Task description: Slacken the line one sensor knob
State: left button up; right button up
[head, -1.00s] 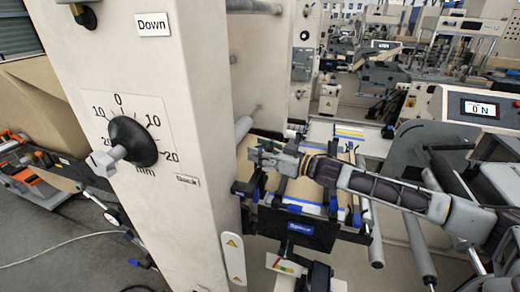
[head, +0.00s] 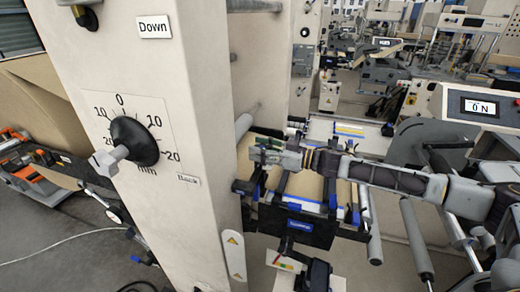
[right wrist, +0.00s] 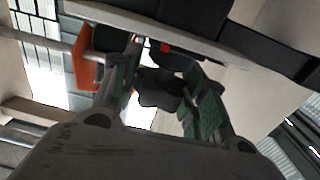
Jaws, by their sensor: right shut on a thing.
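My right gripper (head: 264,153) reaches in from the right to the splice table beside the big cream column. In the right wrist view, its green-padded fingers (right wrist: 165,100) are shut on a small dark lobed knob (right wrist: 158,92), one finger on each side. The knob's mount is partly hidden. In the head view the held knob is too small and covered to make out. The line's display (head: 479,107) at the upper right reads 0 N. My left gripper is not in view.
The cream column (head: 195,215) carries a large black dial knob (head: 132,143) with a mm scale and a "Down" label (head: 154,27). The splice table with blue clamps (head: 300,224) lies under my right gripper. Grey rollers (head: 418,240) stand to the right. An orange part (right wrist: 86,58) is close to the left finger.

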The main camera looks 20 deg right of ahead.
jog(key=shift+s+f+n+g+y, duration=0.1)
jog(key=shift+f+n+g+y, duration=0.1)
jog(key=shift+n+g+y, duration=0.5)
jog(key=shift+f+n+g+y, duration=0.25)
jog(key=shift+n+g, duration=0.45)
jog(key=shift+g, duration=0.5)
jog(key=shift+s+n+g+y, duration=0.1)
jog(key=shift+n+g+y, duration=0.35)
jog(key=shift+n+g, duration=0.7)
jog(key=shift+n+g+y, duration=0.3)
jog(key=shift+n+g, duration=0.65)
jog(key=shift+g, duration=1.1)
jog(key=shift+s+a+f+n+g+b, duration=0.1)
jog(key=shift+n+g+b, duration=1.3)
jog(key=shift+g, duration=1)
jog(key=shift+s+n+g+h+b, duration=0.1)
jog(key=shift+n+g+h+b, duration=1.15)
jog(key=shift+g, duration=0.65)
jog(key=o, duration=1)
jog(key=shift+r, duration=0.25)
jog(key=shift+o, duration=0.2)
jog(key=shift+n, duration=0.25)
